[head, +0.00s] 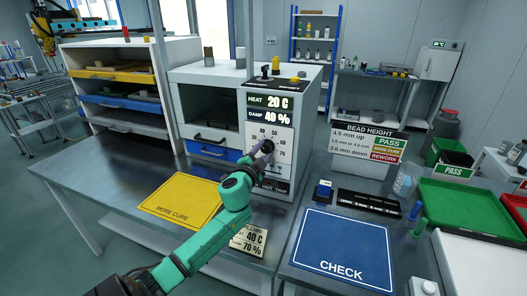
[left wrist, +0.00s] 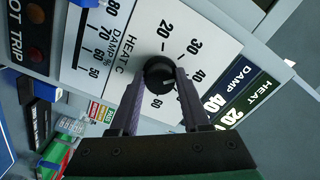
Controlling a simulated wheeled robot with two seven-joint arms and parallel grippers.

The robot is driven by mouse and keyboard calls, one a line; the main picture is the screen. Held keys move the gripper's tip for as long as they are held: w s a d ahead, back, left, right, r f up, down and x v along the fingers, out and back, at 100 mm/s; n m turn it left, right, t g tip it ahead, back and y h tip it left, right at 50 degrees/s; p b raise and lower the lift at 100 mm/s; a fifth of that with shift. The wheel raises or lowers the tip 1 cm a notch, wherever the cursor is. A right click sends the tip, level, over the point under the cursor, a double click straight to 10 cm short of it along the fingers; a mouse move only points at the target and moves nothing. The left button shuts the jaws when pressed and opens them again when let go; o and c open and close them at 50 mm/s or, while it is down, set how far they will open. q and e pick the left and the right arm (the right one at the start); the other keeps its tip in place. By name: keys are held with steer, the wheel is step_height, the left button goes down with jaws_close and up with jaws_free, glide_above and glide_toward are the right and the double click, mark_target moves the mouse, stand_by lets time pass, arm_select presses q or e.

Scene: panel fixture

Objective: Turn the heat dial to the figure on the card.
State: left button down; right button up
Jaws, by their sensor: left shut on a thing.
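The heat dial (left wrist: 160,72) is a round black knob on a white panel with printed figures around it. My left gripper (left wrist: 161,85) is shut on it, one dark finger on each side. In the head view my green left gripper (head: 263,150) reaches the cabinet front and largely hides the dial. The dial's pointer is not clear. The heat readout (head: 278,102) shows 20 C. The damp readout (head: 278,117) shows 40 %. The card (head: 249,241) on the table reads 40 C and 70 %, partly covered by my arm. My right gripper is not in view.
A yellow MORE CURE mat (head: 180,202) lies left of my arm and a blue CHECK mat (head: 343,249) lies right. Green trays (head: 462,208) are at the far right. HOT TRIP lettering is below the dial.

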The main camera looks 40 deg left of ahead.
arm_select(q)
steer(key=m, duration=0.4)
steer(key=shift+m, duration=0.3)
stand_by(0.4)
steer(key=shift+c, duration=1.8)
jaws_free()
steer(key=shift+s, duration=0.1)
steer(key=shift+s+d+f, duration=0.1)
steer(key=shift+s+d, duration=0.05)
steer(key=shift+s, duration=0.15)
steer(key=b+v, duration=0.1)
steer(key=v, duration=1.2)
steer(key=shift+s+d+b, duration=0.15)
steer(key=shift+s+b, duration=0.15)
steer(key=shift+b, duration=0.05)
